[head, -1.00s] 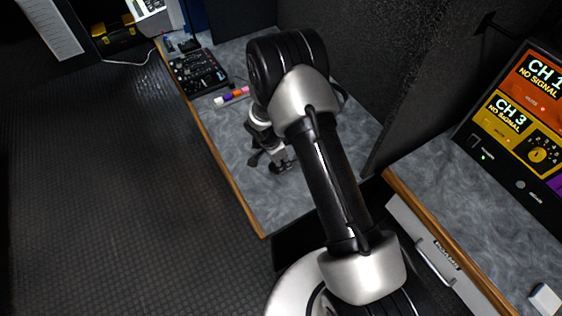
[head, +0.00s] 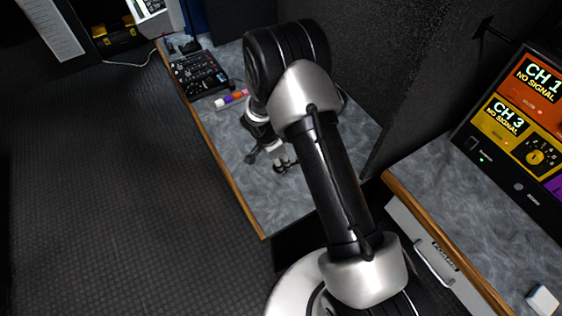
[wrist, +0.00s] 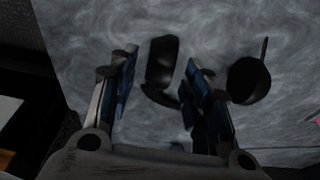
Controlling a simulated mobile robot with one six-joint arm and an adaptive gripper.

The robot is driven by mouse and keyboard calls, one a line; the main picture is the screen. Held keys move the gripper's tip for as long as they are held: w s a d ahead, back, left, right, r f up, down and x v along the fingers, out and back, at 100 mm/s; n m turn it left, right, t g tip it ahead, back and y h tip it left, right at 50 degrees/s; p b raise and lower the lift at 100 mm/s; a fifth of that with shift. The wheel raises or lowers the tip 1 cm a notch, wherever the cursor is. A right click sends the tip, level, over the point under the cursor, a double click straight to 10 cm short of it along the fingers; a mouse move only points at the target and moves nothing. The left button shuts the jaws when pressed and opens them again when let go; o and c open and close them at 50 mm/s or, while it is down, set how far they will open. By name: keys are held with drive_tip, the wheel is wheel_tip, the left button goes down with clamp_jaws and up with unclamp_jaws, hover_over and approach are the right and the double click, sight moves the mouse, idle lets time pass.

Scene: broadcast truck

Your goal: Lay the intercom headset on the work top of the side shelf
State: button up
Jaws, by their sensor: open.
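The black intercom headset shows in the wrist view as a dark piece (wrist: 161,62) between my fingers and a round dark ear cup (wrist: 247,80) with a thin stem to the right. It appears to lie on the grey marbled work top (head: 288,205). My gripper (wrist: 163,80) is open, with one finger on each side of the dark piece; I cannot tell whether either touches it. In the head view my gripper (head: 281,164) is small and low over the work top, partly behind my arm, and much of the headset is hidden.
At right is another counter (head: 455,215) with monitors (head: 520,110) and a small white box (head: 542,299). Open floor lies left.

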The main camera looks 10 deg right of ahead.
drive_tip(key=s+d+r+n+t+p, duration=0.1)
drive_tip(key=s+r+n, duration=0.3)
drive_tip(key=r, duration=1.2)
drive_tip(key=s+d+r+n+t+p, duration=0.15)
drive_tip(key=s+r, duration=0.45)
drive_tip(key=r, duration=1)
drive_tip(key=s+r+n+y, duration=0.1)
drive_tip(key=s+r+n, duration=0.1)
drive_tip(key=s, duration=0.4)
drive_tip(key=s+r+n+t, duration=0.1)
drive_tip(key=s+r+n, duration=0.2)
drive_tip(key=s, duration=0.3)
drive_tip(key=s+r+n+y, duration=0.1)
drive_tip(key=s+r+n, duration=0.2)
drive_tip(key=s, duration=0.3)
drive_tip(key=shift+s+n+y+b, duration=0.3)
drive_tip(key=shift+n+b, duration=0.05)
drive_tip(key=shift+n, duration=0.1)
drive_tip(key=shift+r, duration=0.15)
drive_tip(key=shift+c, duration=0.4)
